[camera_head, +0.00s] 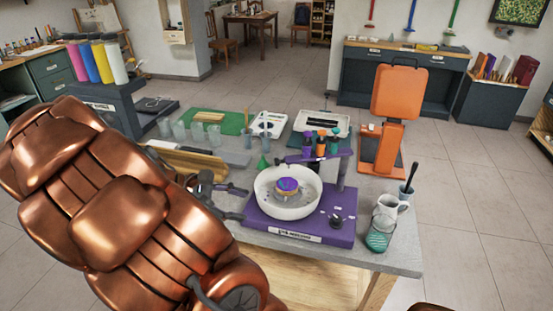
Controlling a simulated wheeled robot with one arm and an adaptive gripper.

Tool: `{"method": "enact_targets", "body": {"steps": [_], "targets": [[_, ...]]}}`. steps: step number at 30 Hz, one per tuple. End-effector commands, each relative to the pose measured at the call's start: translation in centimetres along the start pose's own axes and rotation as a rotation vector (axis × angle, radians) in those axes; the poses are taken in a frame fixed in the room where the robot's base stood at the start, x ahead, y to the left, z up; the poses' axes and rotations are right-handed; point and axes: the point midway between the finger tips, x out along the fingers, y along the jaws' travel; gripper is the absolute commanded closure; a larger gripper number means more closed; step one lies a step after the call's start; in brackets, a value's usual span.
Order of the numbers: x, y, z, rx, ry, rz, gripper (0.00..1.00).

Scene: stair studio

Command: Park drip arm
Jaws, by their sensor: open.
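The bowl sits on a purple base (318,232) with a label and a small dark knob (336,221). A small round piece with a purple and blue top (288,186) is in the bowl. My dark gripper (243,202) is open and empty at the left of the bowl, with its fingers pointing right. Whether it touches the bowl, I cannot tell.
Clear cups (180,130), a green mat (222,120) and white trays fill the back.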

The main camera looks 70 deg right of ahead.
Motion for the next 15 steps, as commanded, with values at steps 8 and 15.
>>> {"method": "enact_targets", "body": {"steps": [8,15], "targets": [[2.3,6.9,-1.0,-0.162,-0.234,0.099,0.5],[4.2,11.7,-3.0,-0.323,-0.403,0.169,0.5]]}}
